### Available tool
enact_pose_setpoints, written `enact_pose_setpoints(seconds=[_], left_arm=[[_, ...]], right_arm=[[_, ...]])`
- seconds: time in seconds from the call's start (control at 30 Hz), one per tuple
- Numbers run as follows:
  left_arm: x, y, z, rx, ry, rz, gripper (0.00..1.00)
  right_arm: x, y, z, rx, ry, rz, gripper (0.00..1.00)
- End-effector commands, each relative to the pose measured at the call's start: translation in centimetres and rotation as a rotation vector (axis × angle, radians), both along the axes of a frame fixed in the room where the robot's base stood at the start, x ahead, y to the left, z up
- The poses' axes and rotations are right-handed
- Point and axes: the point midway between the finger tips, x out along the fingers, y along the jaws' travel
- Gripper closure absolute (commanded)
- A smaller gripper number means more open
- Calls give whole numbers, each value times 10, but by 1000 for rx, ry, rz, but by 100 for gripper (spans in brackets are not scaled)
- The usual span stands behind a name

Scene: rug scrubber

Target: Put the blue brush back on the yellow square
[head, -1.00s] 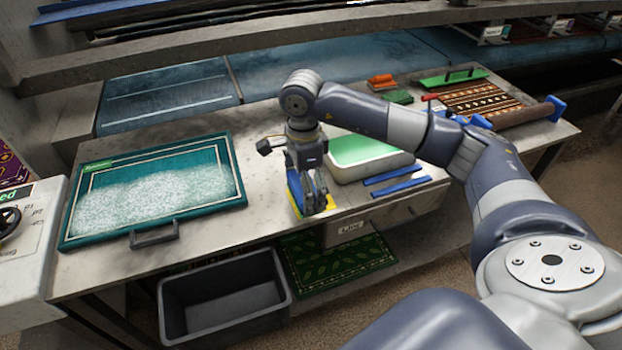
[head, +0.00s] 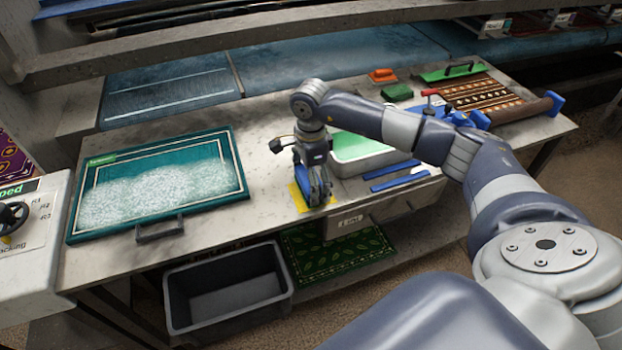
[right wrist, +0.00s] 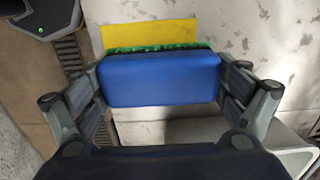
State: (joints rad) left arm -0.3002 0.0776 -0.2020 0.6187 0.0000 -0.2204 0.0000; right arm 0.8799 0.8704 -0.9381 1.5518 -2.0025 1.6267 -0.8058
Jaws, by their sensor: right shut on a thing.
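The blue brush (head: 304,182) is in my right gripper (head: 319,193), at the yellow square (head: 298,199) near the table's front edge. In the right wrist view, the fingers of the gripper (right wrist: 163,82) are on both ends of the brush's blue block (right wrist: 160,80). A strip of green bristles shows along its far edge. The yellow square (right wrist: 150,33) shows just beyond the brush; the rest of it is hidden behind the brush. I cannot tell whether the bristles touch the square. My left gripper is not in view.
A teal tray (head: 241,180) with a foam-covered rug lies left. A white tub with a green inside (head: 345,160) and blue strips (head: 395,170) are close right of my gripper. An orange brush (head: 382,75) and a rolled rug (head: 520,115) are farther right. A dark bin (head: 228,318) stands below.

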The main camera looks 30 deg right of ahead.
Motion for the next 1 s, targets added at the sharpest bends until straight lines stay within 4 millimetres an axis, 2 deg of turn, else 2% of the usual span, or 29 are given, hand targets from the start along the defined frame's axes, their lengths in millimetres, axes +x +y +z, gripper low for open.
enact_pose_setpoints(seconds=[0.43, 0.57, 0.6, 0.67, 1.0], left_arm=[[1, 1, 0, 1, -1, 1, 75], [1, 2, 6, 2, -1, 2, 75], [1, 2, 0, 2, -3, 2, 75], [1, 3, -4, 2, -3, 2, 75], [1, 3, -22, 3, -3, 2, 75]], right_arm=[[0, 0, 0, 0, 0, 0, 0], [0, 0, 6, 0, 0, 0, 0], [1, 0, 8, 0, -3, 0, 0], [1, 0, 17, 0, -4, 0, 0], [1, 0, 89, 0, -4, 0, 0]])
